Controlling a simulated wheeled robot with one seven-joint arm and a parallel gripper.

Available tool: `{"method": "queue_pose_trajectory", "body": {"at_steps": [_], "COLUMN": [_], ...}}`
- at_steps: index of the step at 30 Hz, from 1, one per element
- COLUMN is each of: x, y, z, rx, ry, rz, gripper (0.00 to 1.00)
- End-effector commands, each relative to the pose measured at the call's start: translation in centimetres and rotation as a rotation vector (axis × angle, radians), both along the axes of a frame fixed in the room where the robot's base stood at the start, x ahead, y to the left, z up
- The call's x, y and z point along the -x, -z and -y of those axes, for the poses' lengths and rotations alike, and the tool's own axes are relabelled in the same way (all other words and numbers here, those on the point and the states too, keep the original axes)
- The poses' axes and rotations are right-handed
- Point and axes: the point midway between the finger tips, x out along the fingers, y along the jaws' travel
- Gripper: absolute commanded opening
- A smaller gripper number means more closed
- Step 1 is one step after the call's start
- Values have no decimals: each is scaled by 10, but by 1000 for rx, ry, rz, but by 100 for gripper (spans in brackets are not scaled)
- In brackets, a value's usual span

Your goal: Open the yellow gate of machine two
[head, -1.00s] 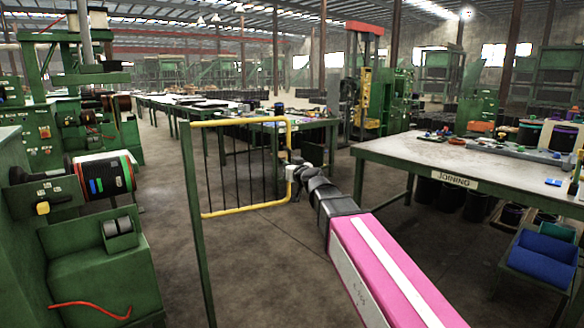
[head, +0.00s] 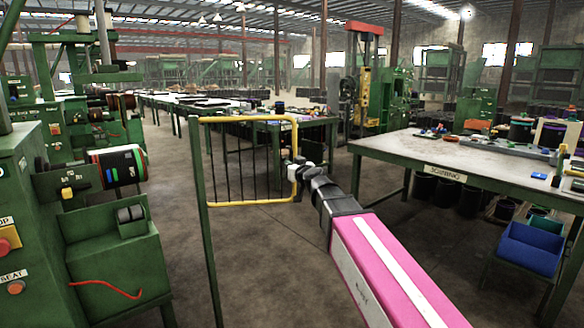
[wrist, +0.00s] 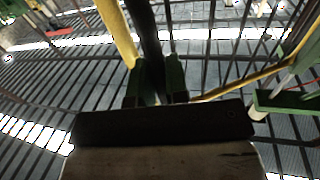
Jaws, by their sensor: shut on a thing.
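The yellow gate (head: 250,203) has a yellow tube frame with dark upright bars and hangs beside a green post (head: 206,225) at its left. My gripper (head: 298,172) is at the gate's right edge, at the end of my pink arm. In the wrist view, the gripper fingers (wrist: 155,82) are shut on a dark bar (wrist: 146,35) of the gate. A yellow frame tube (wrist: 117,32) runs close beside that bar. The exact contact is small and partly hidden by the fingers in the head view.
Green machines with a dark drum (head: 118,167) and push buttons (head: 8,240) stand close at the left. A long workbench (head: 400,148) stands at the right, with a blue bin (head: 530,247) near it. Bare floor (head: 275,270) lies before the gate.

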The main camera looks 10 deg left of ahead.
Motion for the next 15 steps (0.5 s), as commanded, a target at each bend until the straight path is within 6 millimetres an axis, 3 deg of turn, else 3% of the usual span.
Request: {"method": "queue_pose_trajectory", "body": {"at_steps": [3, 4, 6, 15], "x": [1, 1, 1, 1], "y": [0, 0, 0, 0], "z": [-3, -3, -3, -1], "rx": [7, 7, 6, 2], "ry": [-10, -10, -9, -5], "rz": [1, 1, 0, 0], "gripper": [0, 24, 39, 39]}}
